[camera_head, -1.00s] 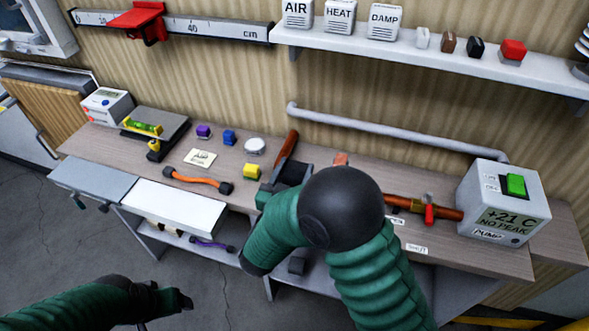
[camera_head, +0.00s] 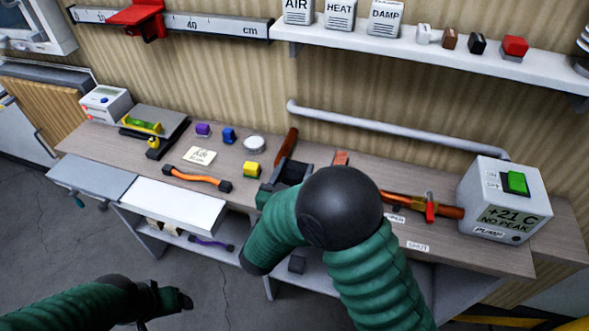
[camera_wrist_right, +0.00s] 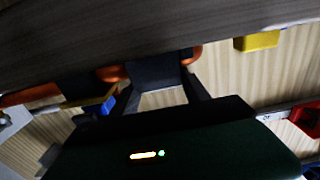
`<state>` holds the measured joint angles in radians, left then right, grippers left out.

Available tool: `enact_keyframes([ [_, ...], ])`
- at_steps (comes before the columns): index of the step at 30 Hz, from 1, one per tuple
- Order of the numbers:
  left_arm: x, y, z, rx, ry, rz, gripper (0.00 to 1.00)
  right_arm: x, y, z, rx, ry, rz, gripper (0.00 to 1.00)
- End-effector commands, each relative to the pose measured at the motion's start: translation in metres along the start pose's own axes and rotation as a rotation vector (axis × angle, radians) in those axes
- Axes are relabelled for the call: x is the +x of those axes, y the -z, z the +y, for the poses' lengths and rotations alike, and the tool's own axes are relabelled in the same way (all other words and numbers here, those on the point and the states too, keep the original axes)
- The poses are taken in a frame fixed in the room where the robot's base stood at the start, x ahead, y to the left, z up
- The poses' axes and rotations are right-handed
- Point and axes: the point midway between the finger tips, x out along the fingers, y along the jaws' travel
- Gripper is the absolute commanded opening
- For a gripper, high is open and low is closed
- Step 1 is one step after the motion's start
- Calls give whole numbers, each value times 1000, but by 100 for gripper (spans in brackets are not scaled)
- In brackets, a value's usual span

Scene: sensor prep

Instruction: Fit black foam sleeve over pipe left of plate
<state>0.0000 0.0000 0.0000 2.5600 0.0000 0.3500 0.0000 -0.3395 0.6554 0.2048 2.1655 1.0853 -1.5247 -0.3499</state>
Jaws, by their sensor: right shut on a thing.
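My right gripper (camera_head: 288,178) is over the bench's front middle, partly hidden by my own dark wrist joint. In the right wrist view it is shut on a dark piece (camera_wrist_right: 155,70) that looks like the black foam sleeve. Copper-orange parts show on both sides of that piece; whether it is around a pipe or in front of it, I cannot tell. In the head view a tilted brown-orange rod (camera_head: 288,142) rises just behind the gripper. A copper pipe with a red valve (camera_head: 430,208) runs to the right. My left gripper (camera_head: 180,300) is low, off the bench; its jaws are unclear.
A white pump box (camera_head: 505,200) stands at the bench's right end. Yellow (camera_head: 252,169), blue and purple blocks, a round disc and an orange cable (camera_head: 197,177) lie to the left. A grey rail (camera_head: 390,130) runs along the wall; a shelf hangs above.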

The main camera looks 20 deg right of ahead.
Motion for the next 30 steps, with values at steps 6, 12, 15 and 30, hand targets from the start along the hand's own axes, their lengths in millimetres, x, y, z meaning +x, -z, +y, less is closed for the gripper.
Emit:
enact_keyframes([
  [6,1,0,0,0,0,0,76,0,-2,0,0,0,0,10],
  [12,1,0,0,0,0,0,76,0,-2,0,0,0,0,63],
  [15,1,0,0,0,0,0,76,0,-2,0,0,0,0,76],
  [30,1,0,0,0,0,0,76,0,-2,0,0,-1,0,100],
])
